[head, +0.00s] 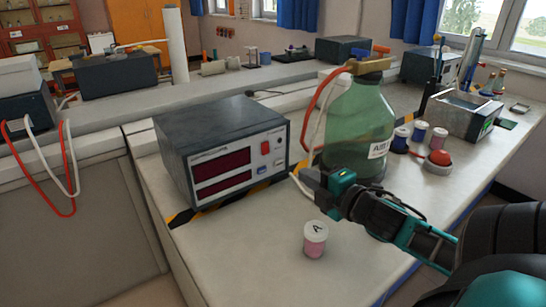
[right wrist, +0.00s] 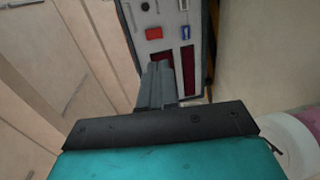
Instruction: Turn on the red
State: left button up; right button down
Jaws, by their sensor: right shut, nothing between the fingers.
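A dark grey box-shaped device (head: 222,150) stands on the bench, with two dark red displays and a red switch (head: 265,147) on its light front panel. In the right wrist view the red switch (right wrist: 153,33) lies just beyond my fingertips, with a visible gap in the picture. My right gripper (head: 304,178) is shut and empty, in front of the device's right side and lower right of the switch. Its closed fingers also show in the right wrist view (right wrist: 157,68), overlapping part of the panel. The switch's on or off position cannot be told. My left gripper is not in view.
A green glass bottle (head: 357,125) stands right behind my right gripper. A small jar with a white lid (head: 315,238) stands in front of it. A red push button (head: 440,158) and several small jars are further right. The front left bench top is clear.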

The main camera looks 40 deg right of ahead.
jog(key=w, duration=0.4)
jog(key=w+d+f+b, duration=0.1)
jog(key=w, duration=0.7)
jog(key=shift+w+d+f+b, duration=0.15)
jog(key=shift+d+f+b, duration=0.05)
jog(key=shift+f+b, duration=0.1)
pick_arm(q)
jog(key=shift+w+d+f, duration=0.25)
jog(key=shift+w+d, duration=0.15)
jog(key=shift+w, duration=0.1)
pick_arm(e)
jog(key=shift+w, duration=0.6)
jog(key=shift+w+f+b, duration=0.15)
jog(key=shift+f+b, duration=0.2)
jog(key=shift+b, duration=0.45)
jog(key=shift+r+t, duration=0.3)
jog(key=shift+d, duration=0.1)
jog(key=shift+s+f, duration=0.1)
jog(key=shift+s, duration=0.15)
pick_arm(q)
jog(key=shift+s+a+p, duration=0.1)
jog(key=shift+p, duration=0.8)
pick_arm(e)
send_near(267, 152)
jog(key=s, duration=0.3)
jog(key=s+a, duration=0.1)
jog(key=s, duration=0.1)
jog(key=shift+s, duration=0.4)
